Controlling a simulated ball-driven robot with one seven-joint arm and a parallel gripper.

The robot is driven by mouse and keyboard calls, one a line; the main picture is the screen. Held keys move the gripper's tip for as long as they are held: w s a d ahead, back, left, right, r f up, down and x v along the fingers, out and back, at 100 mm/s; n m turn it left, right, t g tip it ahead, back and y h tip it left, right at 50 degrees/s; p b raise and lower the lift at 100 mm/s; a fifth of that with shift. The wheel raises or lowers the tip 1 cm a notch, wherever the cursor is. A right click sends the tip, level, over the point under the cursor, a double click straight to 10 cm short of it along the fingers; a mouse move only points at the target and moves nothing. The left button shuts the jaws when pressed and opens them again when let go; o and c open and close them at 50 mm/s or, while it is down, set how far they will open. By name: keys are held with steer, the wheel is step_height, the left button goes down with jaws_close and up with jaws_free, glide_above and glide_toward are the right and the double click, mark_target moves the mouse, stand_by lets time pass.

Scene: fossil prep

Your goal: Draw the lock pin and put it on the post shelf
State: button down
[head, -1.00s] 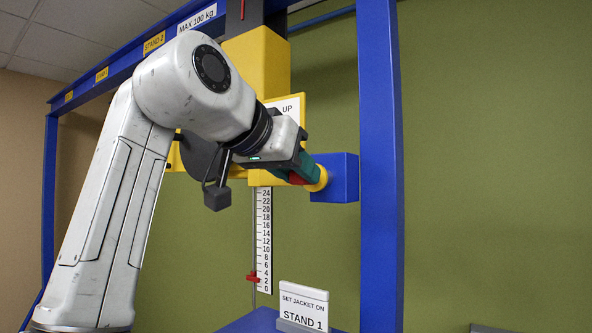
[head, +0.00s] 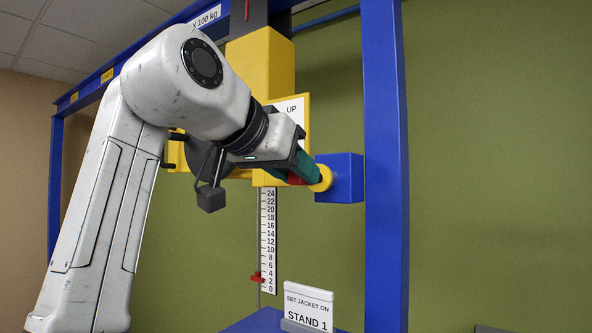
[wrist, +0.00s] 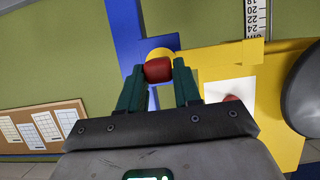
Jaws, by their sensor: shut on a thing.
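The lock pin's red grip (wrist: 158,69) sits between the green fingers of my gripper (wrist: 158,76) in the wrist view; the fingers are shut on it. In the head view a little red of the pin (head: 293,180) shows beside my gripper (head: 307,170). The grip is right at a yellow round collar (head: 322,178) on the side of a blue block (head: 341,177). The pin's shaft is hidden, so I cannot tell how deep it sits. I cannot make out the post shelf for certain.
A blue post (head: 385,200) stands just right of the block. A yellow carriage (head: 262,70) with an "UP" plate is behind my gripper, above a white scale (head: 269,240). A "STAND 1" sign (head: 307,306) stands on a blue surface below. Right of the post is a bare green wall.

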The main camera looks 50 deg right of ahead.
steer(key=shift+s+a, duration=0.1)
steer(key=shift+a, duration=2.7)
